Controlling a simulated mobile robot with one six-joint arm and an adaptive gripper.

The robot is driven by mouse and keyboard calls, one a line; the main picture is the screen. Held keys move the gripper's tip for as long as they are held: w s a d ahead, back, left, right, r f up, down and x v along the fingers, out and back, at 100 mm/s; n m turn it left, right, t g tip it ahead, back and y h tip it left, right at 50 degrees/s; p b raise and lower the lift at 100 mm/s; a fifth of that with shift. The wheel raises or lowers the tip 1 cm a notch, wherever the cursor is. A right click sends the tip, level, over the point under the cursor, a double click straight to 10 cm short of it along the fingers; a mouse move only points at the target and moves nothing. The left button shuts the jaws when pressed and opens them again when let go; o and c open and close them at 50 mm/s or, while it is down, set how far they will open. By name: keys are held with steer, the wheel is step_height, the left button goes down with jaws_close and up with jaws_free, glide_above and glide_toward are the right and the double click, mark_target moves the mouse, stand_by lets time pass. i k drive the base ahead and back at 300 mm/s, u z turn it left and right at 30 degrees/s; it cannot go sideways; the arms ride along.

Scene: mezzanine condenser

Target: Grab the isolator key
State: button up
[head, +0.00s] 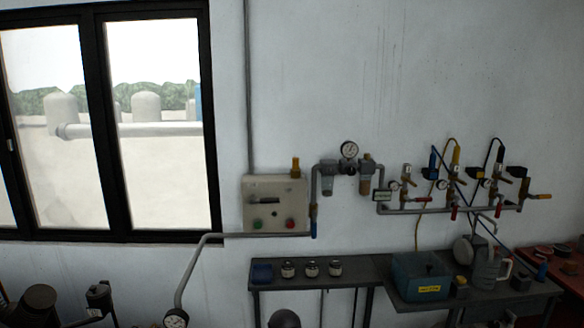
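A beige control box (276,216) is mounted on the wall right of the window, with a dark handle, a green button and a red button on its front. A small brass-yellow piece (296,167) stands upright at the top right edge of the box. It may be the isolator key, but it is too small to be sure. No other key can be made out clearly. My gripper is not in view.
Pipework with a gauge (349,150) and several coloured valves runs along the wall to the right. Below, a dark bench (350,274) holds a blue tray (262,273), several small jars, a teal box (420,277) and a grey jug (488,268). A pipe passes just under the control box.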

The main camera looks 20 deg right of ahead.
mark_target(294, 161)
steer(key=z, duration=0.05)
steer(key=i, duration=1)
steer(key=u, duration=0.05)
